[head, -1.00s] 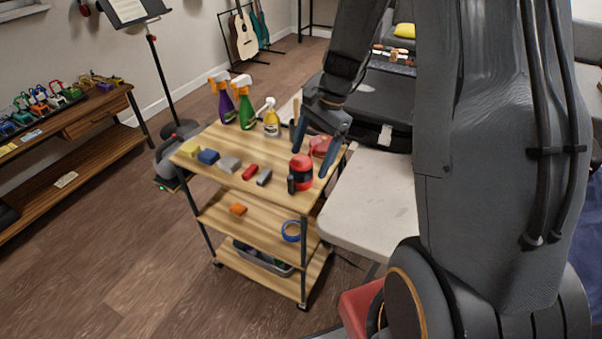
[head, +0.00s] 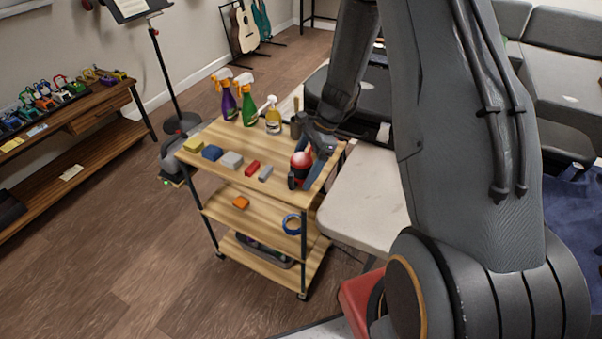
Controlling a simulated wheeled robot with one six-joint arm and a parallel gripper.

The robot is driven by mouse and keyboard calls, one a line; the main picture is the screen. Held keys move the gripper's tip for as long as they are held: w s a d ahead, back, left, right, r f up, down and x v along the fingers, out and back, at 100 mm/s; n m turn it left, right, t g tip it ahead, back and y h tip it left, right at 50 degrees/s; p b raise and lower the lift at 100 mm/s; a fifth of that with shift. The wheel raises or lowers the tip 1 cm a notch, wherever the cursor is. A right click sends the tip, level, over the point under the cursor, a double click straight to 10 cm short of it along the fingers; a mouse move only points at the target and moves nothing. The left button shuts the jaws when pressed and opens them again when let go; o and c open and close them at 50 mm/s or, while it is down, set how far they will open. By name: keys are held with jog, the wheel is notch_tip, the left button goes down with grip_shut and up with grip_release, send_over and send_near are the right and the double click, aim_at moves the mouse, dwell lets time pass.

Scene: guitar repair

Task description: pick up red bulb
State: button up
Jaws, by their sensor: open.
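On the top board of the wooden cart, near its right end, is a red-and-black rounded object (head: 299,162). A pinkish-red patch, perhaps the red bulb (head: 307,152), shows just behind it; the two overlap, so I cannot separate them clearly. My gripper (head: 312,157) is low over this end of the cart, open, its dark blue fingers close around the red patch. I cannot tell whether they touch it. The gripper hides part of the red things.
The wooden cart (head: 220,184) also holds spray bottles (head: 247,108), a yellow block (head: 193,146), a blue block (head: 212,153), grey blocks (head: 231,160) and a red block (head: 253,168). A dark cup (head: 298,124) stands behind my gripper. A pale table (head: 365,195) adjoins on the right.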

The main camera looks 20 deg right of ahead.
jog(key=shift+a+f, duration=0.15)
jog(key=shift+f, duration=0.2)
jog(key=c, duration=1.3)
jog(key=shift+r, duration=0.1)
